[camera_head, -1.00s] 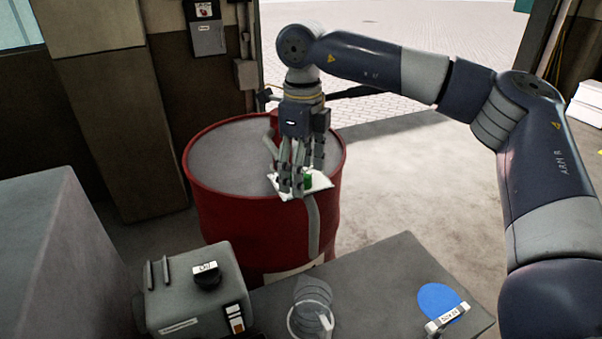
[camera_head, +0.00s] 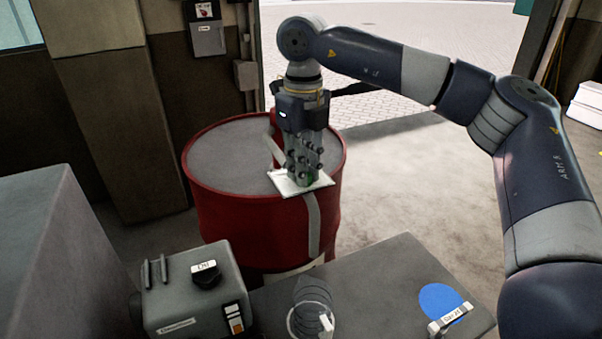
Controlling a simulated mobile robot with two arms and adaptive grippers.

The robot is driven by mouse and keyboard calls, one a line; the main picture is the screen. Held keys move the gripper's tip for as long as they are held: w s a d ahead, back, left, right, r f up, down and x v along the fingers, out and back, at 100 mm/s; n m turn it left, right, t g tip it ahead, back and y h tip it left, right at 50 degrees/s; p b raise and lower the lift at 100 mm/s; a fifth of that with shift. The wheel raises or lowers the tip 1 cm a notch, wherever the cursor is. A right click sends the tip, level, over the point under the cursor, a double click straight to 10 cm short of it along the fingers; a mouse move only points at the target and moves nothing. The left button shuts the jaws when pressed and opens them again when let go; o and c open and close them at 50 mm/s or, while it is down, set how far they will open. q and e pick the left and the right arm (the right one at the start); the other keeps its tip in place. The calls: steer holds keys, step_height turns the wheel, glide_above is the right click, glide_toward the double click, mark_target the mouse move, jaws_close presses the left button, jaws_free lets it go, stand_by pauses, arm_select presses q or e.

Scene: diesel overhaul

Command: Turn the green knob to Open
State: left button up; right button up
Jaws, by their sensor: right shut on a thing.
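The green knob (camera_head: 311,182) sits on a white plate (camera_head: 290,188) on top of the red drum (camera_head: 225,212). Only a sliver of green shows between the fingers; the rest of the knob is hidden. My right gripper (camera_head: 304,180) comes down from above and is shut on the green knob, with its fingertips close to the plate. Which way the knob points and any marking beside it cannot be read. My left gripper is not in view.
A grey box with a black knob (camera_head: 206,276) stands at the front left. A large grey block (camera_head: 45,240) fills the left. Open floor lies right of the drum.

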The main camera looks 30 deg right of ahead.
steer(key=m+b, duration=0.1)
steer(key=m, duration=0.4)
steer(key=shift+f+m, duration=0.15)
steer(key=shift+m, duration=0.25)
steer(key=m+b, duration=0.1)
steer(key=m, duration=0.4)
steer(key=shift+d+m+b, duration=0.15)
steer(key=shift+m+b, duration=0.2)
steer(key=shift+m, duration=0.05)
steer(key=o, duration=1.5)
steer(key=shift+o, duration=0.2)
steer(key=shift+r, duration=0.2)
step_height(320, 180, up, 7)
steer(key=p, duration=0.5)
steer(key=shift+s, duration=0.1)
steer(key=shift+f, duration=0.1)
